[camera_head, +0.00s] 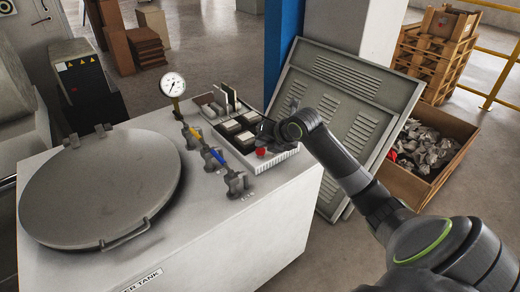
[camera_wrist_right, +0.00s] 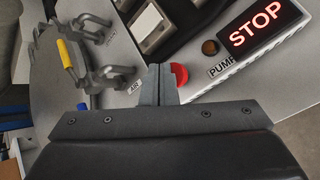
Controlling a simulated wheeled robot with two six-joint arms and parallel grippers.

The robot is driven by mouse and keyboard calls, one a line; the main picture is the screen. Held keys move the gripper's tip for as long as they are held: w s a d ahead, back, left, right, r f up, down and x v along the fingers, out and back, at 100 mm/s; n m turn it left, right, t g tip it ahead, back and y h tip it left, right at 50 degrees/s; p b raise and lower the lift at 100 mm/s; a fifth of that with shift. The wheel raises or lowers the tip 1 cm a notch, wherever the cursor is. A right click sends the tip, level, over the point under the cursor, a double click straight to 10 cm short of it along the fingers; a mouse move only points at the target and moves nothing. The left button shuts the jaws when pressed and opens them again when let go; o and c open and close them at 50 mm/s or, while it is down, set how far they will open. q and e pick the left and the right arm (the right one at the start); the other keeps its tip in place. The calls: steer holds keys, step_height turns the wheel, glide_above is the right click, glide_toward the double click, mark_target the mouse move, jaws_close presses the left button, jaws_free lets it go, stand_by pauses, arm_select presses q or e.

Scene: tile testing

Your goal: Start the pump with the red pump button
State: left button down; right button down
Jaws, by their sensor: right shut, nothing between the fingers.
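The red pump button (camera_head: 261,151) sits at the front of the control box on the white tank housing. In the right wrist view the red button (camera_wrist_right: 181,74) shows just right of my fingertips, partly covered by them. My right gripper (camera_wrist_right: 161,68) is shut and empty, its tips at the button's left edge. I cannot tell whether they touch it. In the head view my right gripper (camera_head: 268,137) reaches in from the right over the box, close behind the button. A "PUMP" label (camera_wrist_right: 222,69) is beside the button. My left gripper is not in view.
A lit red "STOP" sign (camera_wrist_right: 264,23) and a dark amber lamp (camera_wrist_right: 210,47) are near the button. Valves with blue (camera_head: 212,156) and yellow handles and a pressure gauge (camera_head: 172,84) stand left of the box. A round tank lid (camera_head: 100,185) lies farther left. A grey louvred panel (camera_head: 345,100) leans behind.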

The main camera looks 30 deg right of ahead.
steer(key=shift+f, duration=0.1)
steer(key=shift+f, duration=0.45)
stand_by(0.4)
steer(key=shift+r+p, duration=0.35)
steer(key=shift+r, duration=0.2)
